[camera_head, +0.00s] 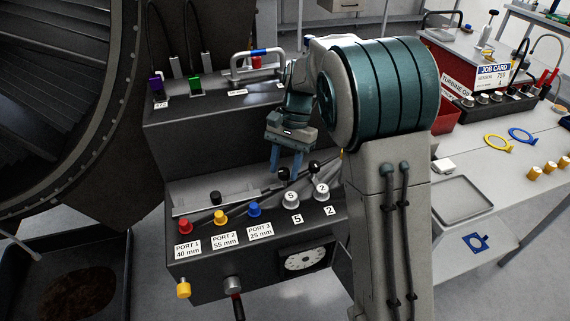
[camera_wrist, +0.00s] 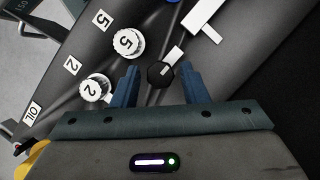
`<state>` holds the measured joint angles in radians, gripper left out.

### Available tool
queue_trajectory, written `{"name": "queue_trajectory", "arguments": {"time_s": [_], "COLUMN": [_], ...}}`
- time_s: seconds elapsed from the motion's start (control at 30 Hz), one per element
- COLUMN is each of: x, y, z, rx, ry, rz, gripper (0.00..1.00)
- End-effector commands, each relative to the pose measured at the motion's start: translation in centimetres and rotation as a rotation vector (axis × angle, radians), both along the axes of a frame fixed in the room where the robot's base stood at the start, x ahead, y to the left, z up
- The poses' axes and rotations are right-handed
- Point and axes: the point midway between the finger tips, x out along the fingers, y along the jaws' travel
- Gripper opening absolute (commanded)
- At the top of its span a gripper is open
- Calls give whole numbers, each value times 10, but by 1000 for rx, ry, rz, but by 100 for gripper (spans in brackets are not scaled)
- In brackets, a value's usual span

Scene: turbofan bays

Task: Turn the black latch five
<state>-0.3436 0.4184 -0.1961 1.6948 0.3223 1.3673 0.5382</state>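A black round-headed latch (camera_wrist: 160,74) shows in the wrist view, in line with the white knob marked 5 (camera_wrist: 127,43) and the plate marked 5 (camera_wrist: 103,20). My gripper (camera_wrist: 159,72) is open, with one blue finger on each side of this latch and a visible gap to both. In the head view my gripper (camera_head: 286,175) points down over the control bench, and the latch (camera_head: 283,173) shows between its fingers. A second black latch (camera_head: 313,167) stands to the right, behind the white knob marked 2 (camera_head: 321,190). The finger depth relative to the latch is hard to tell.
Red (camera_head: 185,226), yellow (camera_head: 220,217) and blue (camera_head: 253,209) knobs stand on the bench front, left of the white knobs. A raised housing with a handle (camera_head: 257,62) rises behind. A table with a tray (camera_head: 460,198) is at right.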

Motion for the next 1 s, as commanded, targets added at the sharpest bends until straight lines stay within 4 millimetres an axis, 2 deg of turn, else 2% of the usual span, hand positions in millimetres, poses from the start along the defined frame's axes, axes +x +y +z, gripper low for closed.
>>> {"name": "queue_trajectory", "arguments": {"time_s": [0.03,0.1,0.13,0.57,1.0], "x": [0,0,0,1,1], "y": [0,0,0,0,3], "z": [0,0,0,1,2], "rx": [0,0,0,0,-1], "ry": [0,0,0,0,1], "rz": [0,0,0,73,433], "gripper": [25,6,2,3,3]}}
